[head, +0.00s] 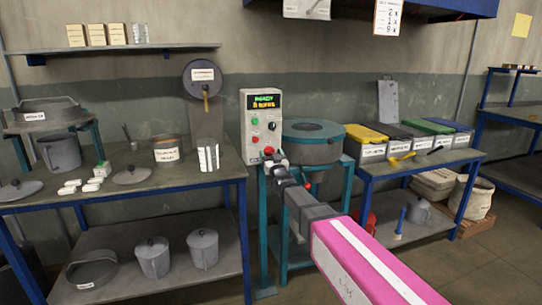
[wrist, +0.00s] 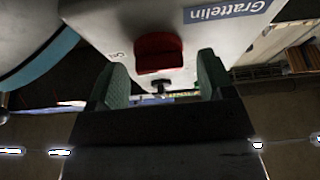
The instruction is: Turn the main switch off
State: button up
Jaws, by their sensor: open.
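A pale control box (head: 262,112) with a lit display reading READY stands on a teal stand in the head view. A red switch (head: 268,150) sits low on its front, partly covered by my gripper (head: 274,160). In the wrist view the red switch (wrist: 158,50) sticks out from the pale panel, just beyond and between the green-padded fingers of my gripper (wrist: 162,78). The fingers are apart, with nothing held between them. I cannot tell whether they touch the switch. A small black part (wrist: 160,87) shows below the switch.
A round teal-and-grey machine (head: 315,140) stands right of the box. The left bench (head: 120,190) holds pots and lids. The right bench (head: 430,162) holds bins with coloured lids (head: 372,150). Green and red buttons (head: 255,122) sit above the switch.

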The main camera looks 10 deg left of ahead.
jog(key=c, duration=0.9)
jog(key=shift+n+g+y, duration=0.3)
jog(key=shift+n, duration=0.2)
jog(key=n+g+y, duration=0.1)
jog(key=n, duration=0.1)
jog(key=n+y, duration=0.1)
jog(key=n, duration=0.2)
jog(key=shift+w+g, duration=0.1)
jog(key=shift+g, duration=0.3)
jog(key=n+g, duration=0.1)
jog(key=n, duration=0.2)
jog(key=n+g+y, duration=0.1)
jog(key=n, duration=0.2)
jog(key=shift+r+n+g+y, duration=0.1)
jog(key=shift+n+g+y, duration=0.2)
jog(key=shift+g, duration=0.1)
jog(key=n+g, duration=0.2)
jog(key=n, duration=0.3)
jog(key=shift+n+g+h, duration=0.3)
jog(key=shift+n+g, duration=0.1)
jog(key=shift+n, duration=0.85)
jog(key=shift+n+g+h, duration=0.3)
jog(key=shift+n+g, duration=0.1)
jog(key=shift+n, duration=0.85)
